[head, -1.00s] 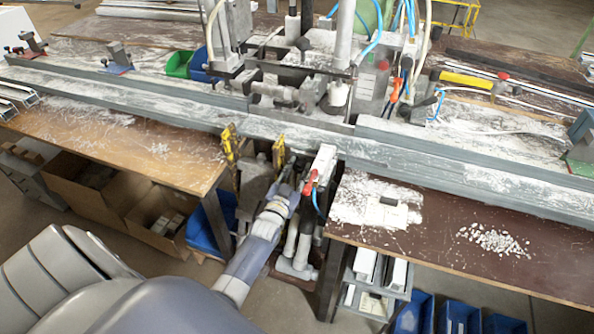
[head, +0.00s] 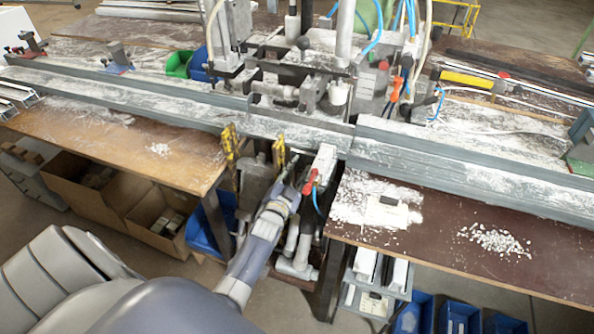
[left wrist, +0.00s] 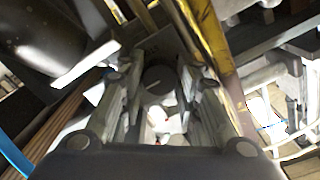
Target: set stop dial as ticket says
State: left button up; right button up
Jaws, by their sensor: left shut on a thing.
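My left gripper (head: 288,184) reaches in under the front edge of the bench, between the two tables. In the left wrist view its two fingers (left wrist: 160,100) close around a dark round knob, the stop dial (left wrist: 157,78), which has a light line on its face. The dial sits on a grey plate. The fingers cover its sides, and I cannot read any scale. A pale card that looks like the ticket (head: 388,212) lies on the right table; its writing is too small to read. My right gripper does not show.
Yellow-and-black guards (head: 229,143) and a red-handled valve (head: 310,183) stand close to the left gripper. Long grey profile rails (head: 440,165) run across the bench. White chips (head: 492,240) lie on the right table. Blue bins (head: 412,314) stand below it.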

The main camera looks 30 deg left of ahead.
pick_arm(q)
jog(key=shift+s+f, duration=0.1)
jog(key=shift+f, duration=0.1)
jog(key=o, duration=0.8)
jog(key=shift+r, duration=0.1)
jog(key=v, duration=1.2)
